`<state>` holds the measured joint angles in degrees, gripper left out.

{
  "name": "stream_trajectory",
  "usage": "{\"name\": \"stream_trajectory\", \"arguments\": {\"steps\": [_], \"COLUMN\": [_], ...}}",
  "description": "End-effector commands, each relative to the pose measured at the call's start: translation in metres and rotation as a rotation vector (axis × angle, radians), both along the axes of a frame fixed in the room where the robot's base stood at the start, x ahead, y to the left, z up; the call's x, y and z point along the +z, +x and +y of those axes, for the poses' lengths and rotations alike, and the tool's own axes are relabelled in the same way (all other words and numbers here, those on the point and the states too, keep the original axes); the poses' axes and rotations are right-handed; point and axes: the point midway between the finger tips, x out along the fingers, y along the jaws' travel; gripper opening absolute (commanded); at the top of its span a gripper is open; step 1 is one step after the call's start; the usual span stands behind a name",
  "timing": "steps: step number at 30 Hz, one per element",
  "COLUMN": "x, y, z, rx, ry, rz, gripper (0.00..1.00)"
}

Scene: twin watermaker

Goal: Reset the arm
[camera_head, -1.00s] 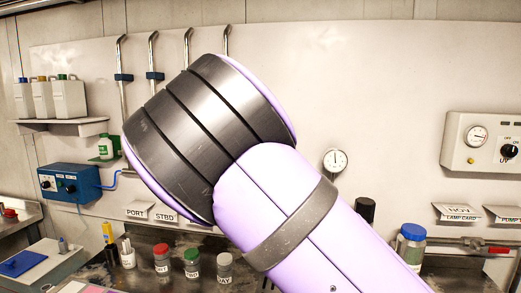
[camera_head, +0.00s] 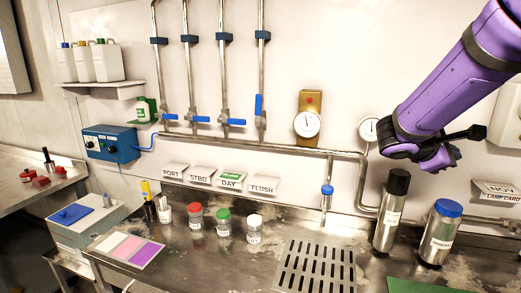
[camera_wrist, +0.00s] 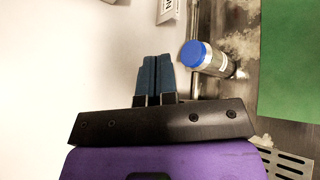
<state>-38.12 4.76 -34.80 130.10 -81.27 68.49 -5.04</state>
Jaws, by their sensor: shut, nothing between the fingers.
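My purple arm (camera_head: 455,85) reaches in from the upper right of the head view, bent at a dark joint, above the right part of the steel counter. In the wrist view my gripper (camera_wrist: 154,62) is shut and empty, its two blue-grey fingers side by side with nothing between them. A blue-capped bottle (camera_wrist: 207,58) shows just right of the fingers there, apart from them in the picture. In the head view the fingers are hard to make out.
A black-capped bottle (camera_head: 391,210) and a blue-capped bottle (camera_head: 440,232) stand on the counter below the arm. A green mat (camera_head: 425,286), a drain grille (camera_head: 315,266) and small jars (camera_head: 224,222) are nearby. Pipes with blue valves (camera_head: 236,122) and a gauge (camera_head: 307,124) line the wall.

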Motion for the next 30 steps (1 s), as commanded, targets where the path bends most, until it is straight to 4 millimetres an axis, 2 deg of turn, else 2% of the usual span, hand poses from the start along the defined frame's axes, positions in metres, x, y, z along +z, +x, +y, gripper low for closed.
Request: {"name": "stream_trajectory", "arguments": {"steps": [1,5,11,21,27,30], "x": [-0.002,-0.01,-0.014,0.0,0.011,0.015], "y": [-0.017,-0.057,-0.113,-0.192,-0.223,-0.232], "z": [-0.006,-0.006,0.011,0.07,0.108,0.121], "rx": [-0.045,-0.152,-0.297,-0.491,-0.562,-0.584], "ry": [0.091,0.315,0.638,1.124,1.339,1.406], "rz": [-0.029,-0.101,-0.232,-0.497,-0.645,-0.694], "gripper": [0.0,0.0,0.0,0.0,0.0,0.0]}}
